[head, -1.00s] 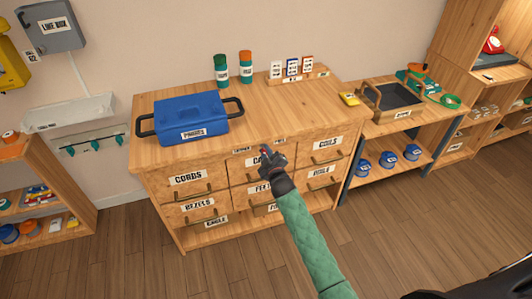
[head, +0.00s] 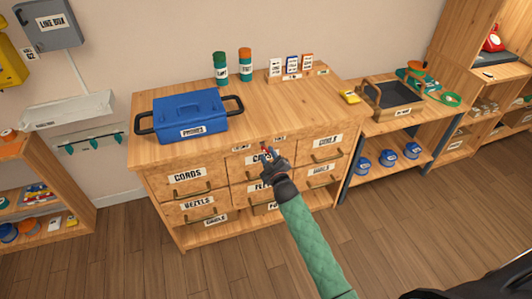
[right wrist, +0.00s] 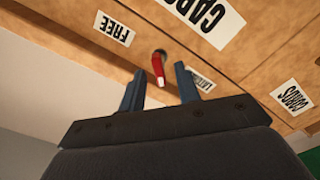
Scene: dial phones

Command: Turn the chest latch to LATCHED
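The chest latch is a small red lever with a white tip (right wrist: 158,66) on the front of the wooden chest (head: 300,110). In the head view its red part (head: 264,145) shows just beyond my right gripper (head: 267,153). In the right wrist view the FREE label (right wrist: 114,28) is left of the lever and the LATCHED label (right wrist: 203,82) is right, partly behind a finger. My right gripper (right wrist: 160,88) is open, with the lever's tip between its spread fingers. No finger clearly touches it. My left gripper is not in view.
A blue PHONES case (head: 188,113) and two canisters (head: 233,67) stand on the chest top. Labelled drawers, including CORDS (head: 188,174), lie below the latch. A shelf with a dark tray (head: 393,98) stands to the right.

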